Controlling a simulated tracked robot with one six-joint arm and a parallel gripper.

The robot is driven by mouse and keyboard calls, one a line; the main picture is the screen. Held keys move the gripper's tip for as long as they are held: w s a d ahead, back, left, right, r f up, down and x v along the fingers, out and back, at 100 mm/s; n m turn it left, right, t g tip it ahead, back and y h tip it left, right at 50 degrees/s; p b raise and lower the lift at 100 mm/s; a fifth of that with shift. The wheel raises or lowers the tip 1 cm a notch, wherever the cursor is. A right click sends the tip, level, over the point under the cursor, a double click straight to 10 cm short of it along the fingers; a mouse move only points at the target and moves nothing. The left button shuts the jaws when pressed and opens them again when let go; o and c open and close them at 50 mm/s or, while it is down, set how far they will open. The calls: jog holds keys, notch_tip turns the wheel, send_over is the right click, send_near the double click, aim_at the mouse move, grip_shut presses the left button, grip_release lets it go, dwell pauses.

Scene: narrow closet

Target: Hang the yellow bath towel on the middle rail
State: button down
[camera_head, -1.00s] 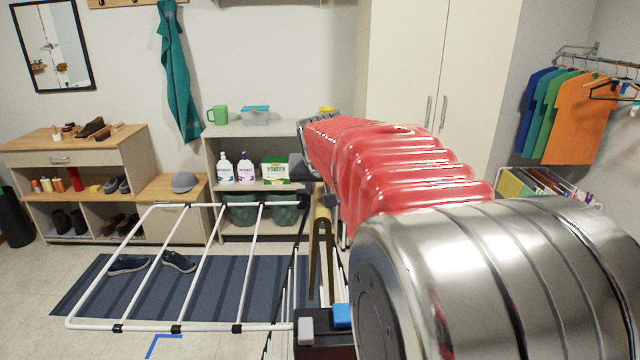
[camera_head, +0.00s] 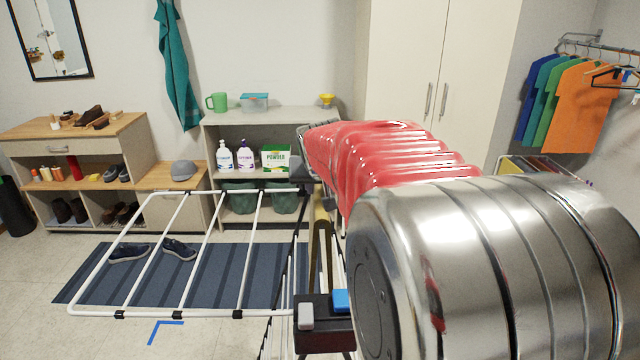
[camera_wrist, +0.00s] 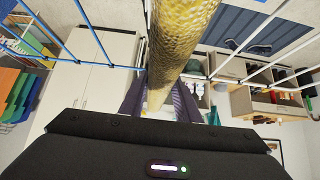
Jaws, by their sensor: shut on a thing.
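The yellow bath towel (camera_wrist: 180,35) is a textured yellow roll in the wrist view, running from my gripper to the top edge. My gripper (camera_wrist: 158,98) is shut on its near end. In the head view the towel is a narrow olive-yellow strip (camera_head: 320,232) hanging among the rails of the drying rack, partly behind my arm. The rack's white left wing (camera_head: 180,315) spreads out level. Its rails also cross the wrist view on both sides of the towel, blue at left (camera_wrist: 62,52) and white at right (camera_wrist: 240,78). I cannot tell whether the towel touches the middle rail.
A black box (camera_head: 325,310) with grey and blue pieces sits at the rack's near end. A shelf (camera_head: 265,125) with bottles stands behind it, a shoe bench (camera_head: 125,135) at left, a tall cabinet (camera_head: 400,60) at back. Shirts (camera_head: 570,105) hang at right. Striped mat below the wing.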

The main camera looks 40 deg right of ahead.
notch_tip(320, 180, down, 13)
dwell(3.1)
jog(key=shift+f, duration=0.2)
jog(key=c, duration=1.3)
grip_release()
jog(key=shift+o, duration=0.2)
jog(key=shift+f, duration=0.1)
jog(key=v, duration=1.4)
jog(key=shift+w, duration=0.1)
